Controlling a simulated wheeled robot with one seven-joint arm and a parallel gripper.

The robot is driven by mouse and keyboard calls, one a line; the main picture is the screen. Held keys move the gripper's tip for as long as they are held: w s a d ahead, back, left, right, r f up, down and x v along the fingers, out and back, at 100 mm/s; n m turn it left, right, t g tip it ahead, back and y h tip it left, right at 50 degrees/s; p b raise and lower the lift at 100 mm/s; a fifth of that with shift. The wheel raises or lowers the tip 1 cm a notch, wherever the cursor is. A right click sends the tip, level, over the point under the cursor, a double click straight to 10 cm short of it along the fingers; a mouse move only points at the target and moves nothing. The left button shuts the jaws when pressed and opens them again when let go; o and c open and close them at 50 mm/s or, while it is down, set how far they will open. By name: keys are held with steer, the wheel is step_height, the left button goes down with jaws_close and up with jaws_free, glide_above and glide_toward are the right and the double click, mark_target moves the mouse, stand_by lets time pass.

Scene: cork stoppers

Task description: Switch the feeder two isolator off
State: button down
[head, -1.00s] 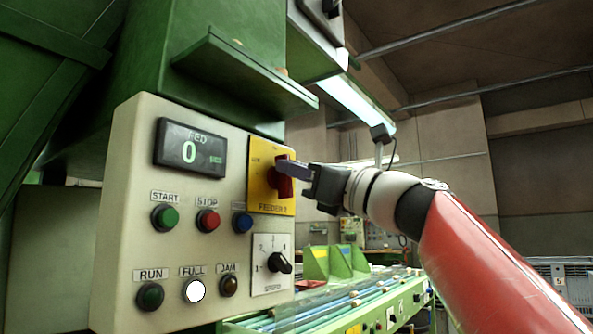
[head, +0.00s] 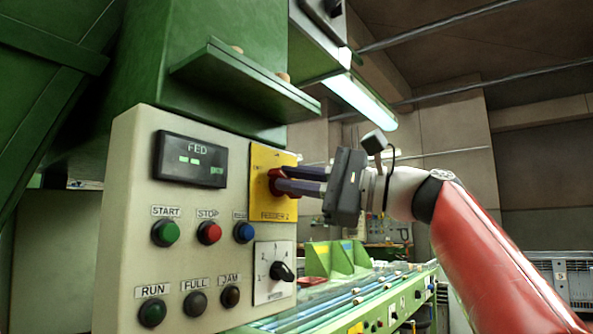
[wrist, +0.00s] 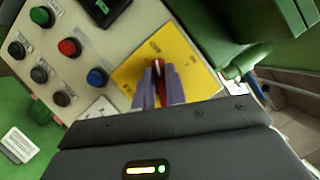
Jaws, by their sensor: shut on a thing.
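The feeder two isolator is a yellow plate (head: 270,213) marked FEEDER 2 with a red handle (head: 273,174), at the panel's upper right. In the wrist view the yellow plate (wrist: 190,60) is tilted and the red handle (wrist: 158,66) shows between my fingertips. My gripper (head: 279,180) is shut on the handle, its two fingers reaching in from the right, one above the other. The fingers hide part of the handle. The handle looks roughly level in the head view.
The pale control panel (head: 125,210) carries a display (head: 190,160) showing dashes, several push buttons, dark RUN, FULL (head: 195,304) and JAM lamps, and a speed knob (head: 282,271) below the isolator. A green shelf (head: 240,80) juts out above. A conveyor (head: 350,310) runs below right.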

steer(key=n, duration=0.1)
steer(key=n+g+h, duration=0.1)
steer(key=n, duration=0.3)
steer(key=shift+f+p, duration=0.25)
steer(key=shift+p, duration=0.05)
steer(key=shift+n+g+h, duration=0.3)
steer(key=shift+h, duration=0.1)
steer(key=c, duration=1.4)
jaws_free()
steer(key=shift+c, duration=0.2)
steer(key=shift+s, duration=0.1)
steer(key=v, duration=0.7)
steer(key=shift+d, duration=0.35)
steer(key=shift+s, duration=0.1)
